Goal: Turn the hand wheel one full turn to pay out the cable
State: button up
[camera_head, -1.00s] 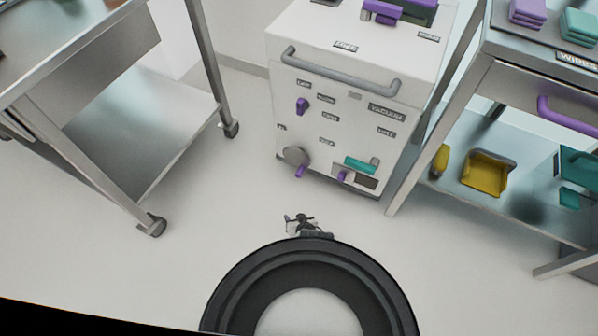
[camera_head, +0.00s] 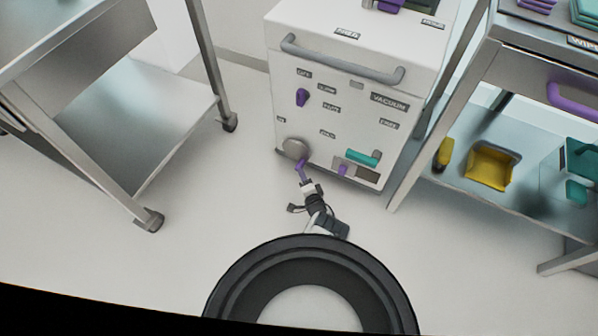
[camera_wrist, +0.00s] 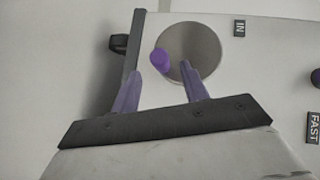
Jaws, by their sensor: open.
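The hand wheel (camera_head: 294,148) is a grey disc low on the left of the white machine's front. In the wrist view the wheel (camera_wrist: 201,46) shows face-on with a purple knob (camera_wrist: 160,60) near its left edge. My gripper (camera_wrist: 160,82) is open, with its two purple fingers pointing at the wheel. The knob lies between the lines of the fingers, just beyond the tips; contact cannot be told. In the head view my gripper (camera_head: 301,170) is right below the wheel and hides its lower part. No cable can be made out.
The white machine (camera_head: 345,95) has a grey bar handle (camera_head: 340,64), a purple knob (camera_head: 302,97) and a teal lever (camera_head: 363,158). A steel cart (camera_head: 150,120) stands left and a shelf unit with a yellow bin (camera_head: 490,166) right. Floor between is clear.

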jog(key=b+x, duration=0.3)
jog(key=x, duration=0.2)
jog(key=shift+a+f, duration=0.1)
jog(key=shift+f, duration=0.05)
jog(key=shift+w+a+b, duration=0.2)
jog(key=shift+w+b, duration=0.15)
jog(key=shift+w, duration=0.2)
jog(key=shift+c, duration=0.4)
grip_shut()
